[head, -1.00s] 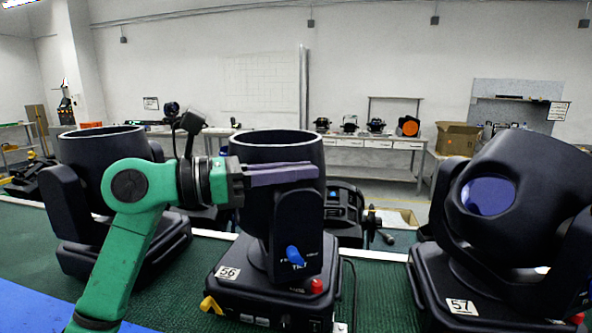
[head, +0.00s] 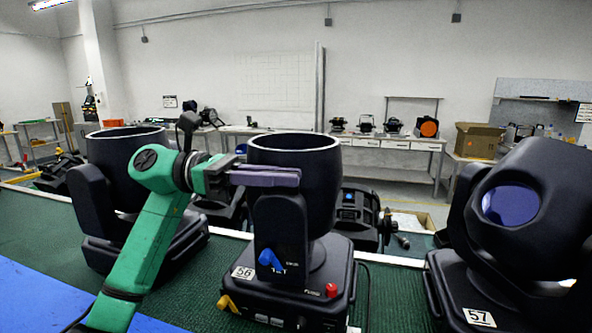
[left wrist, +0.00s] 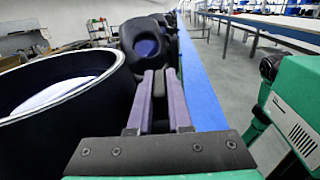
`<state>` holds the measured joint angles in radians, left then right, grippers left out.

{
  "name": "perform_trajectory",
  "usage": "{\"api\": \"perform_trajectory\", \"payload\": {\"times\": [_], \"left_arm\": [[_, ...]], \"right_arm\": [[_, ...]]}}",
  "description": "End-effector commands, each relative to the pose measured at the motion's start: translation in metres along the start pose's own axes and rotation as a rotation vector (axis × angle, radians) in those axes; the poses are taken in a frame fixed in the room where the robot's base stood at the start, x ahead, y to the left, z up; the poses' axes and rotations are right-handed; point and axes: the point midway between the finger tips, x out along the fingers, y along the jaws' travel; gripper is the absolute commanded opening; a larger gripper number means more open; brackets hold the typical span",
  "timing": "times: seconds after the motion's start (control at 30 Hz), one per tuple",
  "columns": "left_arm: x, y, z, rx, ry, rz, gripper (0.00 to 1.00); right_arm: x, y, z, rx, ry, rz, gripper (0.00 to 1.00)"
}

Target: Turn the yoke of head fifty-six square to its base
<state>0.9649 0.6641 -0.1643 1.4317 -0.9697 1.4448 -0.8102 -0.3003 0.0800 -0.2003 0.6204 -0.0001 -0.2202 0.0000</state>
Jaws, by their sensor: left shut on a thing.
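Head fifty-six (head: 322,170) stands on its black base (head: 290,297), labelled 56 at the left, with its open round top facing up. Its near yoke arm (head: 281,225), with a blue lever (head: 270,259), rises over the middle of the base. I cannot tell exactly how square it is. My left gripper (head: 272,178) reaches in from the left and is shut on the top of this yoke arm. The left wrist view shows the purple fingers (left wrist: 163,100) close together beside the head's round rim (left wrist: 105,85); what lies between them is mostly hidden. My right gripper is out of view.
Head fifty-seven (head: 545,195) stands close on the right, tilted, with its lens showing. Another head (head: 120,160) stands on the left behind my arm. All stand on a green mat (head: 395,290). A yellow lever (head: 228,304) and red knob (head: 331,290) stick out from base fifty-six.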

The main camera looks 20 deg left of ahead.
Motion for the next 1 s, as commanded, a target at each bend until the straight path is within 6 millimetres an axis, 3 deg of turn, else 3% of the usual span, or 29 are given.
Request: {"api": "perform_trajectory", "payload": {"times": [0.2,0.7,0.73,0.77,1.0], "left_arm": [[-0.011,0.001,0.004,0.001,-0.004,-0.081,0.00],[-0.014,0.001,0.002,0.002,-0.004,-0.109,0.00],[-0.014,0.001,0.002,0.002,-0.004,-0.109,0.21],[-0.014,0.001,0.002,0.002,-0.004,-0.109,0.30],[-0.014,0.001,0.001,0.000,-0.001,-0.110,0.30]], "right_arm": [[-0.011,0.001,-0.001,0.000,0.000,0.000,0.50],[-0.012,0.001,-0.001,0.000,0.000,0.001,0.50],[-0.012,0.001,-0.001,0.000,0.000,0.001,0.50],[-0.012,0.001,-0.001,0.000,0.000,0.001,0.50],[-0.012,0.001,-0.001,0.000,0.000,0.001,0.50]]}}
